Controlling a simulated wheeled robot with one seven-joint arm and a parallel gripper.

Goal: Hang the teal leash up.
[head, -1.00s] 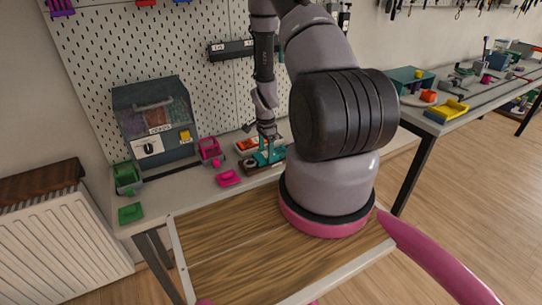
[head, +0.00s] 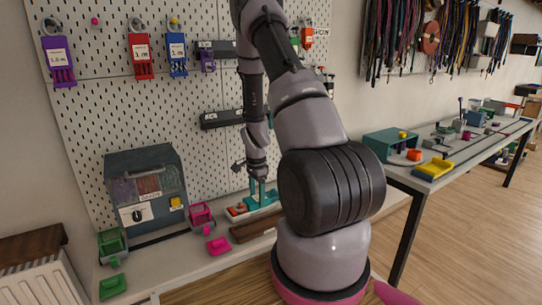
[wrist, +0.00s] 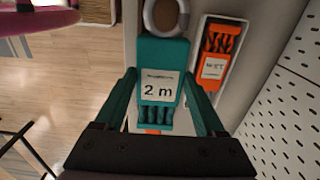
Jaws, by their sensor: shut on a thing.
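The teal leash (wrist: 160,62) shows in the wrist view with a white "2 m" label, teal slots at its lower end and a pale ring (wrist: 183,14) at its top. My gripper (wrist: 163,88) is shut on the teal leash, with a teal finger on either side of it. In the head view my gripper (head: 257,187) points down at the bench in front of the pegboard, with the teal leash (head: 263,201) low between its fingers. Whether the leash touches what is under it cannot be told.
Purple (head: 59,68), red (head: 142,57) and blue (head: 177,56) labelled holders hang on the pegboard (head: 100,110). A pink peg (head: 95,21) there is bare. A white tray with an orange item (wrist: 215,58) lies beside the leash. A grey cabinet (head: 147,190) stands left on the bench.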

